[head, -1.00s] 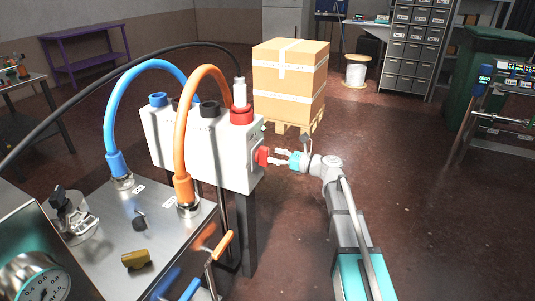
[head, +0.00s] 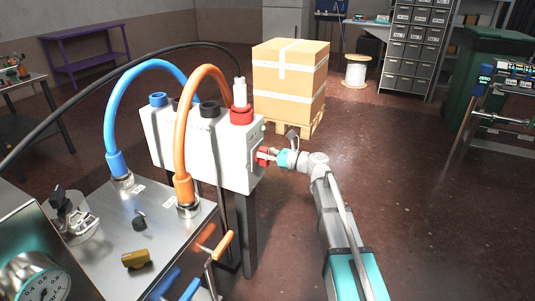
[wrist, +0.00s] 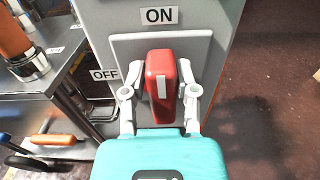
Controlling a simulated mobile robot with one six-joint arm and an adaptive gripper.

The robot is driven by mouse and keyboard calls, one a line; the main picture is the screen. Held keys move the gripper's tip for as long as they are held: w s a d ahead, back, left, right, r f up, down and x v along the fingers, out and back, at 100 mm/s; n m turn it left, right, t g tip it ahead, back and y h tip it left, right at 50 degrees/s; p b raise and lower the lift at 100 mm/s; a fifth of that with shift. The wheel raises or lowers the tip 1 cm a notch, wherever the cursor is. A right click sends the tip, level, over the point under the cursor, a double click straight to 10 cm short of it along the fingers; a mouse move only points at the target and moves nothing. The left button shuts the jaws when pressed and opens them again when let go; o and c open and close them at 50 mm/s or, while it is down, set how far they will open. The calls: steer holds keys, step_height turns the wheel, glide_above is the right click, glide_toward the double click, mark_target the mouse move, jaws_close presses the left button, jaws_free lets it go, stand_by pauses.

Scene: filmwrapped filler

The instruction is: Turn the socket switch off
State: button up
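The socket switch is a red handle (wrist: 162,88) on a pale plate (wrist: 205,46), on the end face of a white box (head: 205,150). The handle stands upright, its white mark toward the ON label (wrist: 160,16). The OFF label (wrist: 104,75) is to its left. My gripper (wrist: 160,84) has one finger on each side of the handle, with narrow gaps visible, so it looks open around it. In the head view my gripper (head: 270,155) is at the red handle (head: 262,157), and its fingertips are hard to make out.
Blue (head: 112,115) and orange (head: 181,130) cables loop from the box down to a metal bench (head: 105,230). An orange-handled tool (head: 223,245) sticks out at the bench's front. A carton (head: 290,80) on a pallet stands behind.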

jaws_close()
steer(key=shift+d, duration=0.45)
steer(key=shift+s+a, duration=0.1)
steer(key=shift+a, duration=0.35)
steer(key=shift+a+n, duration=0.1)
steer(key=shift+n, duration=0.4)
steer(key=n, duration=0.4)
steer(key=s+f+n, duration=0.1)
steer(key=n, duration=0.3)
steer(key=n+b, duration=0.1)
steer(key=n, duration=0.3)
steer(key=shift+s+a+f, duration=0.15)
steer(key=shift+s+a, duration=0.2)
steer(key=shift+s, duration=0.05)
steer(key=n, duration=0.5)
steer(key=shift+f+b, duration=0.3)
steer(key=shift+b, duration=0.1)
